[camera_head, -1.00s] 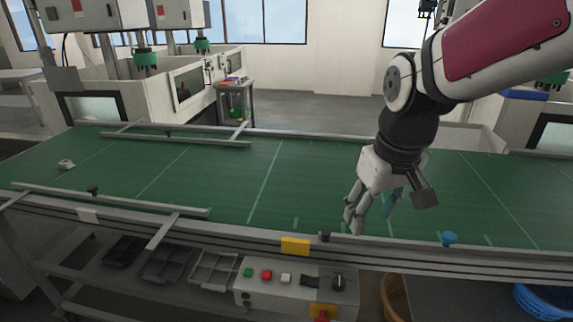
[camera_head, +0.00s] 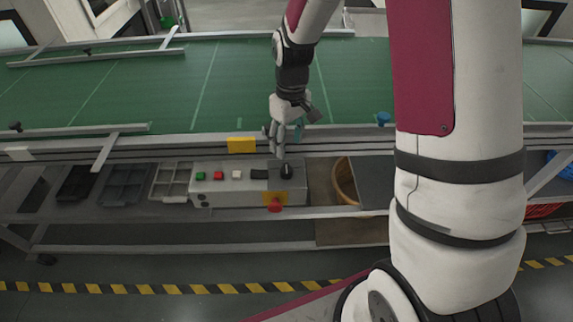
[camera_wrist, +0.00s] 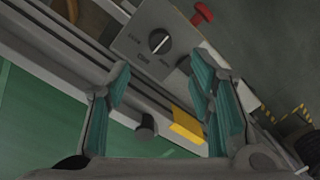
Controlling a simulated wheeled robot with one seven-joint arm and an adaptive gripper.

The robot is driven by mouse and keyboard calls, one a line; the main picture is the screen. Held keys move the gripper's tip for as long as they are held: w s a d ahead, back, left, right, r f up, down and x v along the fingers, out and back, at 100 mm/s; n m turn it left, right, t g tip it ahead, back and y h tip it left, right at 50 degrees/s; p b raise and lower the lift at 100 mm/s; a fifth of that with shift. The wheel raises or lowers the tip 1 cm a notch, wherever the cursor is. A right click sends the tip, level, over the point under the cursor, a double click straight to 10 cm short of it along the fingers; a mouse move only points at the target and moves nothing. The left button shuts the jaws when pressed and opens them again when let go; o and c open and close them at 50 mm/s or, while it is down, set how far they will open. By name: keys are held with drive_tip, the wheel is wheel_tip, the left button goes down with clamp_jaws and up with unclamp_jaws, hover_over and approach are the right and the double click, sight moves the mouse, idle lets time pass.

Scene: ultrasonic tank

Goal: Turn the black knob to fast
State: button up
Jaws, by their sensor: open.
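The black knob (camera_head: 287,170) sits at the right end of the top of a grey control box (camera_head: 215,187), below the conveyor's front rail. In the wrist view the knob (camera_wrist: 160,41) is round with a pale pointer line, with small labels beside it that I cannot read surely. My gripper (camera_head: 276,148) hangs over the conveyor's front edge, just above and slightly left of the knob. Its teal-padded fingers (camera_wrist: 164,105) are spread apart with nothing between them. The knob lies beyond the fingertips and is not touched.
Green (camera_head: 200,175), red (camera_head: 218,175) and white (camera_head: 237,174) buttons line the box top. A red stop button (camera_head: 275,205) on yellow sticks out in front. The metal rail (camera_head: 180,147) with a yellow block (camera_head: 241,145) lies close to my gripper. A basket (camera_head: 346,180) stands to the right.

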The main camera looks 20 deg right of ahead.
sight(287, 169)
drive_tip(key=f, duration=0.9)
drive_tip(key=shift+s+a+f+p, duration=0.1)
drive_tip(key=shift+a+f+p, duration=0.1)
drive_tip(key=shift+f+p, duration=0.15)
drive_tip(key=c, duration=1.2)
